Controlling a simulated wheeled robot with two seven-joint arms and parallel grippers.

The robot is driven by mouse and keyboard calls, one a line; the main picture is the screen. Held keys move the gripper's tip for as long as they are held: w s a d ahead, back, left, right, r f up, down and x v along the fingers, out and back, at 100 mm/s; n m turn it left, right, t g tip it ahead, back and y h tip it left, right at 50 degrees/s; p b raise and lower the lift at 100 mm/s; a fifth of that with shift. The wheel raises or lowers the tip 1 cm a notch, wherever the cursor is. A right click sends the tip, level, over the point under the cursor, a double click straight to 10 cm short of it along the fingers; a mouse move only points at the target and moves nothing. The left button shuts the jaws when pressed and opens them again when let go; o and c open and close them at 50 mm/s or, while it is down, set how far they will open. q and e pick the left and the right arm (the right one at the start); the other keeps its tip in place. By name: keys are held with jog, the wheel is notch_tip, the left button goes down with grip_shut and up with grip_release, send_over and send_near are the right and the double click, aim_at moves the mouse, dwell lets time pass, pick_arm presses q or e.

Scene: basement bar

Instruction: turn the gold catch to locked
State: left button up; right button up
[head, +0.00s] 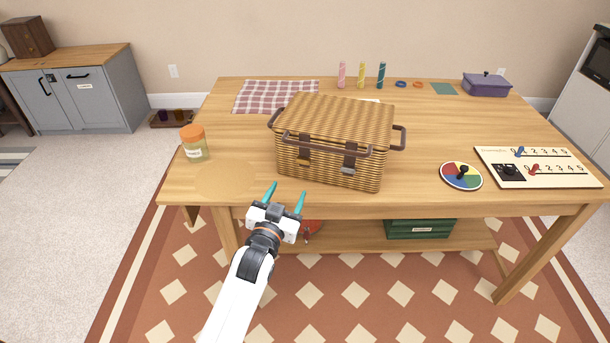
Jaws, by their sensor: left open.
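A closed wicker basket (325,169) stands near the front edge of the wooden table, its front facing me. Two small catches sit on its front. The left one looks gold-brown (303,162) and the right one grey (349,167). They are too small for me to tell whether either is locked. My left gripper (286,193) is open and empty, with its teal fingers spread and pointing up toward the table edge. It is in front of and below the gold catch, apart from the basket. My right gripper is out of view.
A jar with an orange lid (194,145) stands left of the basket. A coloured disc (461,176) and a numbered board (555,178) lie to the right. A checked cloth (262,97) is behind left. The table front between jar and basket is clear.

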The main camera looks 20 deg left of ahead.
aim_at(303, 163)
pick_arm(q)
jog(key=w, duration=1)
jog(key=shift+w+f+b, duration=0.1)
jog(key=shift+w+b, duration=0.15)
jog(key=shift+b, duration=0.05)
jog(key=shift+w, duration=0.45)
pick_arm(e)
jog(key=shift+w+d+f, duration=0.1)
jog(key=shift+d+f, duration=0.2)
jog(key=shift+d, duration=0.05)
pick_arm(q)
jog(key=c, duration=1)
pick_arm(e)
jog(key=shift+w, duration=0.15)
